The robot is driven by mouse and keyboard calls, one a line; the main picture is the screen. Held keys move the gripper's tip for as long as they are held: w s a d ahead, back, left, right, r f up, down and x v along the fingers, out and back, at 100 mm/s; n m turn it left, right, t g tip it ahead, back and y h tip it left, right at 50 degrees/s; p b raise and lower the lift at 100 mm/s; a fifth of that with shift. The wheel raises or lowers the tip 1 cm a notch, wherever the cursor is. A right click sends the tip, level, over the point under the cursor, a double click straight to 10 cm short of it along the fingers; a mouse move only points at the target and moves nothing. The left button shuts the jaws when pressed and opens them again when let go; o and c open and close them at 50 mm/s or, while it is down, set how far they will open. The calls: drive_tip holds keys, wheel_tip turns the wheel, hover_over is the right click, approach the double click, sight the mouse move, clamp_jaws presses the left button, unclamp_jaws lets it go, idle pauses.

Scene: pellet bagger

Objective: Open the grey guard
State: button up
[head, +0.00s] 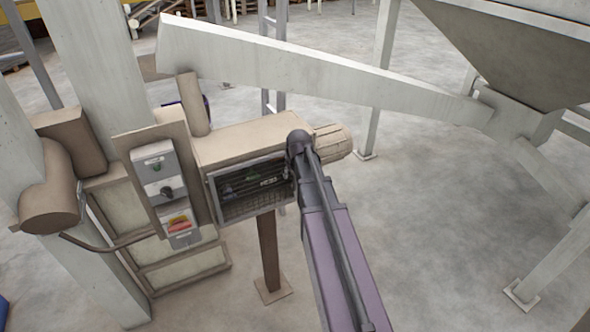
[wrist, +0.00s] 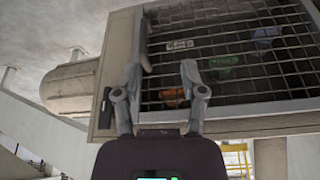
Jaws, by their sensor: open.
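The grey guard (head: 215,200) is a framed wire mesh over the front opening of a beige box; it lies flat against the box, closed. In the wrist view the guard's mesh (wrist: 225,105) fills the upper right, with a grey upright bar, perhaps its handle (wrist: 145,45), near its left edge. My gripper (wrist: 160,72) is open, its two fingers apart in front of that left edge. In the head view my arm hides the gripper and the guard's right edge.
Coloured pieces (wrist: 223,68) show behind the mesh. A control panel (head: 165,195) with a dark knob and a red and yellow switch stands left of the box. A ribbed motor (head: 333,141) sticks out at its right. A sloping chute (head: 300,72) passes above.

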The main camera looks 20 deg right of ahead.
sight(294, 179)
drive_tip(key=shift+t, duration=0.3)
drive_tip(key=w+d+r, duration=0.1)
drive_tip(key=d+r+p, duration=0.1)
drive_tip(key=d, duration=0.1)
drive_tip(key=shift+w+d+r, duration=0.1)
drive_tip(key=shift+w+r, duration=0.25)
drive_tip(key=shift+w, duration=0.05)
drive_tip(key=shift+f, duration=0.2)
drive_tip(key=b+x, duration=1.2)
drive_tip(key=x, duration=0.1)
drive_tip(key=shift+d+f, duration=0.2)
idle(0.4)
clamp_jaws()
